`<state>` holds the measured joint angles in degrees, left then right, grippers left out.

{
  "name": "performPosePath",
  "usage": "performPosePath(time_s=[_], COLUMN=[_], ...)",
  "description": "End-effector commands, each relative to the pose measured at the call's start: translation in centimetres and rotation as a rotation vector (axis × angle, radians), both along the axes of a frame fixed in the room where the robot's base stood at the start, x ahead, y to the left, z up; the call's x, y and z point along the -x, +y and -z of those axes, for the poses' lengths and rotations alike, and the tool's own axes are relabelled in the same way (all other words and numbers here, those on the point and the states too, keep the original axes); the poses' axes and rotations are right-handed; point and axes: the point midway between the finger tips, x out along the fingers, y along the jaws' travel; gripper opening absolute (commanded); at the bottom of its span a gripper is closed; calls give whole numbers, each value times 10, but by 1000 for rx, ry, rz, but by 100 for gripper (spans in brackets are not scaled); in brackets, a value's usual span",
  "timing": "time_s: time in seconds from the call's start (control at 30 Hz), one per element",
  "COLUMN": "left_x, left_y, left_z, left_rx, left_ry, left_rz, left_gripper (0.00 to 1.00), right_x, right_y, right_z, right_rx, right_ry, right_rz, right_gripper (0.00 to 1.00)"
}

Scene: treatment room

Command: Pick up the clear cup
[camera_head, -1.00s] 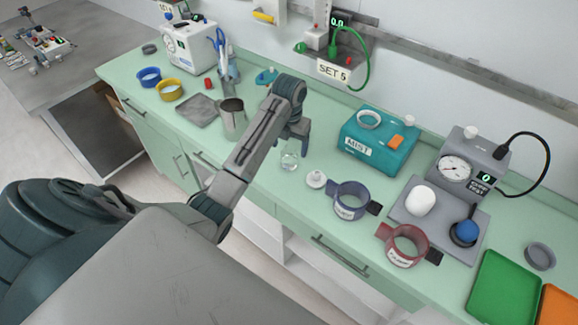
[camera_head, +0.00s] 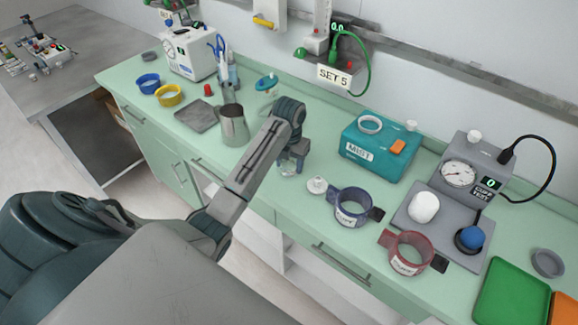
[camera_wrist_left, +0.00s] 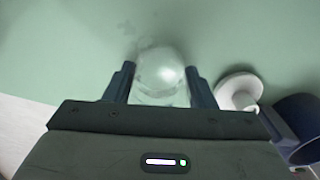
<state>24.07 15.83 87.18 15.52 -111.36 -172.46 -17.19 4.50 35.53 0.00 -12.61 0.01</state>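The clear cup (camera_head: 287,168) stands on the green counter (camera_head: 325,170) near its front edge, partly hidden by my gripper in the head view. In the left wrist view the clear cup (camera_wrist_left: 160,72) shows between the two fingers. My left gripper (camera_head: 293,160) is lowered around the cup from above. Its fingers (camera_wrist_left: 160,82) are open, one on each side, with a small gap visible beside the cup. My right gripper is not in view.
A small white lid-like disc (camera_head: 317,185) lies just right of the cup, beside a blue cuff ring (camera_head: 350,206). A red cuff ring (camera_head: 408,254) is farther right. A metal jug (camera_head: 233,127) stands to the left, and the teal MIST box (camera_head: 375,152) behind right.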

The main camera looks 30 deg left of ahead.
Motion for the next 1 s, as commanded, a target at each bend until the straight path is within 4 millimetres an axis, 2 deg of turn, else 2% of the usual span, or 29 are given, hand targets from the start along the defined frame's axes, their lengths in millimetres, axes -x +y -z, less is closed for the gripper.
performPosePath(time_s=[0.03,0.07,0.1,0.47,0.77,1.0], left_x=[0,0,0,0,-1,0], left_y=[0,0,0,0,1,0], left_z=[0,0,0,-2,-16,-42], left_rx=[0,0,0,0,-2,-1], left_ry=[0,0,-1,-1,-4,-1], left_rz=[0,0,0,0,0,0], left_gripper=[33,27,26,26,26,26], right_x=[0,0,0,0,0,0], right_y=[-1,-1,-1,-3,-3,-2], right_z=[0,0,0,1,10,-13], right_rx=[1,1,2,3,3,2], right_ry=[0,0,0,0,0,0], right_rz=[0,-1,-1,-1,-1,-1], right_gripper=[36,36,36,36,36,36])
